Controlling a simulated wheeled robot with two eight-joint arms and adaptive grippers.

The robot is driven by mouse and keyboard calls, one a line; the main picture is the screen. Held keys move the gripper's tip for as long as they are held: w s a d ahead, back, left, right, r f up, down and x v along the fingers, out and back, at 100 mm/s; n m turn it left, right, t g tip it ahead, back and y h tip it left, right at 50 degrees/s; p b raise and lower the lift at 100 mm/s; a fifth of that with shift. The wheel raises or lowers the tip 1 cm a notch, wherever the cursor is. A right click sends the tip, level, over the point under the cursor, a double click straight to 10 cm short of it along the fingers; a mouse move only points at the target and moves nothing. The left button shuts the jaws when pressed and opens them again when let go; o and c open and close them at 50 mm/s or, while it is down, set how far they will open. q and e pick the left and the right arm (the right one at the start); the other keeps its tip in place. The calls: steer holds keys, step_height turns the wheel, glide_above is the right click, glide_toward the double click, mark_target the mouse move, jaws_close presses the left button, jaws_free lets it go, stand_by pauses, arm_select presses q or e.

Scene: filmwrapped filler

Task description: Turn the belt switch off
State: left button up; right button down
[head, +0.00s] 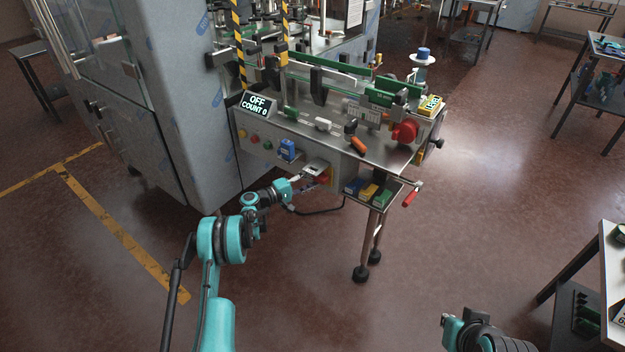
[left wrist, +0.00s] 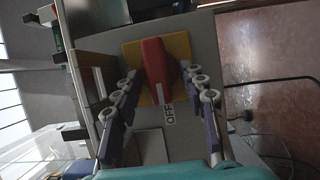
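The belt switch is a red rotary knob (left wrist: 157,70) on a yellow plate (left wrist: 182,48), fixed to a grey panel. A white mark on the knob's lower end points toward the OFF label (left wrist: 170,114). My left gripper (left wrist: 163,78) is open, with one finger on each side of the knob; gaps show between fingers and knob. In the head view my left gripper (head: 312,176) is at the machine's front, partly hiding the small red switch (head: 325,177). A display (head: 257,105) reads OFF, COUNT 0.
A blue box (head: 288,149) and several buttons sit on the front panel left of the switch. Bins (head: 368,191) and a red-handled crank (head: 411,195) are to the right. A black cable (head: 318,212) hangs below. The floor in front is clear.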

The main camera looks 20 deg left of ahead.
arm_select(q)
steer(key=v, duration=1.2)
steer(key=shift+a, duration=0.1)
steer(key=s+d+r+m+g+y, duration=0.2)
steer(key=d+r+g, duration=0.1)
steer(key=d+r, duration=0.55)
steer(key=s+d+r+m+g+y, duration=0.2)
steer(key=s+d+r+y, duration=0.1)
steer(key=s+d+r, duration=0.55)
steer(key=s+f+m+y, duration=0.1)
steer(key=s+m+y, duration=0.1)
steer(key=s, duration=1.2)
steer(key=s+a+f+m+g+y, duration=0.1)
steer(key=s+y, duration=0.4)
steer(key=s, duration=1)
steer(key=f+m, duration=0.1)
steer(key=m, duration=0.1)
steer(key=shift+a+f+m, duration=0.2)
steer(key=shift+f+m, duration=0.05)
steer(key=shift+m, duration=0.05)
